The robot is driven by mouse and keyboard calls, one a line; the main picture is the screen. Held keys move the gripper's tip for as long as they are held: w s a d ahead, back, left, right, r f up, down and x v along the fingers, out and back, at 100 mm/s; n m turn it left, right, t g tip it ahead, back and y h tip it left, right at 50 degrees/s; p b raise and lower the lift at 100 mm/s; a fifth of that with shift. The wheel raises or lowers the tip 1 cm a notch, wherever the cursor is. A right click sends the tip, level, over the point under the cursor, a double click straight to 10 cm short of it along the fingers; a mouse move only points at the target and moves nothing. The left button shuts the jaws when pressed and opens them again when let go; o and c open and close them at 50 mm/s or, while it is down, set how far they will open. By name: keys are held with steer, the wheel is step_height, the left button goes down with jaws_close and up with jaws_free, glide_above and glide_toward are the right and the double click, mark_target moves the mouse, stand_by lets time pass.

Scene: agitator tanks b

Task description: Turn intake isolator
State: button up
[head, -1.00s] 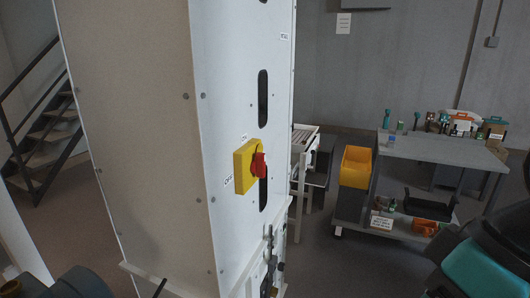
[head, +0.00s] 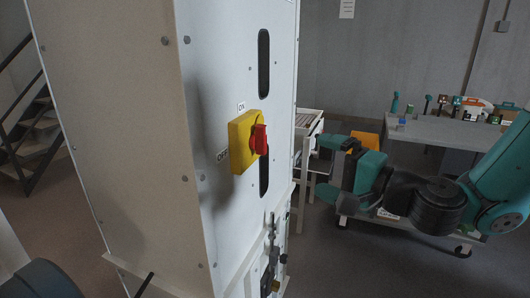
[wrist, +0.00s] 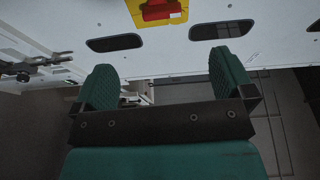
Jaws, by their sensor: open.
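The intake isolator is a yellow switch box (head: 239,143) with a red handle (head: 260,139) on the white panel of a tall cabinet. ON is printed above it and OFF to its left. In the head view the red handle stands upright. In the wrist view the yellow plate (wrist: 140,8) and red handle (wrist: 160,10) show at the top edge, partly cut off. My gripper (head: 328,168) is to the right of the switch, apart from it. Its two green padded fingers (wrist: 165,85) are spread with nothing between them.
The cabinet (head: 215,60) has dark oval slots (head: 263,62) and small fittings lower down (head: 270,255). A grey bench (head: 450,131) with bottles and boxes stands behind my arm. A white stand (head: 306,150) is behind the cabinet. A staircase (head: 35,130) is at the left.

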mark_target(266, 142)
steer(key=shift+m+t, duration=0.3)
steer(key=shift+m, duration=0.1)
steer(key=p+x, duration=0.2)
steer(key=x, duration=0.3)
steer(key=p+x, duration=0.3)
steer(key=x, duration=0.2)
steer(key=w+p+x, duration=0.1)
steer(key=p+x, duration=0.2)
steer(key=x, duration=0.3)
steer(key=shift+d, duration=0.35)
steer(key=shift+w+a+f+p, duration=0.2)
steer(key=shift+w+a+p, duration=0.15)
steer(key=shift+w+a, duration=0.1)
steer(key=c, duration=0.8)
